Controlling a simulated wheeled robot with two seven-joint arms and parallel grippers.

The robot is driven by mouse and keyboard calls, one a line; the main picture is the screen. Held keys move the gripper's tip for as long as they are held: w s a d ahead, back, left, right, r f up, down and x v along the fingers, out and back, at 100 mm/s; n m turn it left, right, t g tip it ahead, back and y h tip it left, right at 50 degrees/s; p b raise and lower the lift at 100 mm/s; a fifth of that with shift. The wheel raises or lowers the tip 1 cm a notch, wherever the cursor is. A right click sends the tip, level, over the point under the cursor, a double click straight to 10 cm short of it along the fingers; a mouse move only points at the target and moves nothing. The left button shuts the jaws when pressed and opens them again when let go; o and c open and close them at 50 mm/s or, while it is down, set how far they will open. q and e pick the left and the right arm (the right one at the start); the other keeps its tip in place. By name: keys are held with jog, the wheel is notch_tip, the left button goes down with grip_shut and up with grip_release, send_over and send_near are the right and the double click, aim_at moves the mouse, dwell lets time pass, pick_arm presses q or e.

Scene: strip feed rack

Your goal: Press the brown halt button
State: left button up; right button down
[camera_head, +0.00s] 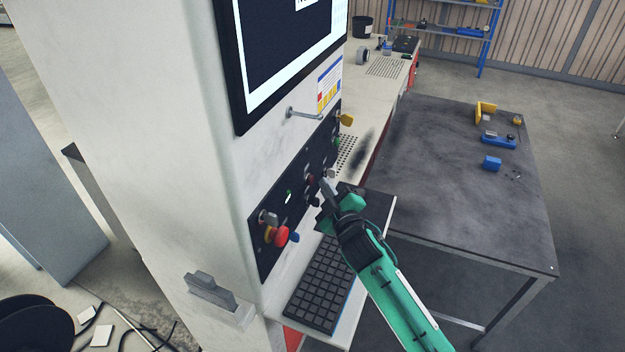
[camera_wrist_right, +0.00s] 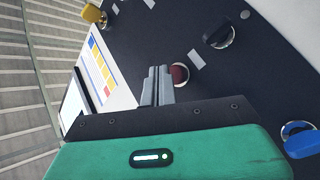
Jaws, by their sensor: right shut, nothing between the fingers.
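The brown button (camera_wrist_right: 180,74), a small round dark reddish-brown cap in a pale ring, sits on the black control panel (camera_wrist_right: 240,80). In the head view the brown button (camera_head: 311,180) shows small, just left of my right gripper. My right gripper (camera_head: 325,184) is shut and empty, its tips near the panel. In the right wrist view the closed fingers (camera_wrist_right: 158,84) appear just left of the brown button; whether they touch the panel or the button I cannot tell. My left gripper is not in view.
A red mushroom button (camera_head: 281,236), a blue knob (camera_head: 294,237), a black knob (camera_wrist_right: 218,36) and a yellow knob (camera_head: 346,120) stick out of the panel. A keyboard (camera_head: 322,285) lies on the shelf below. A dark table (camera_head: 440,180) with small parts stands to the right.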

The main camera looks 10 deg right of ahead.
jog(key=s+d, duration=0.1)
jog(key=d, duration=0.1)
jog(key=s+d+p, duration=0.1)
jog(key=d, duration=0.1)
jog(key=shift+s, duration=0.4)
dwell(0.7)
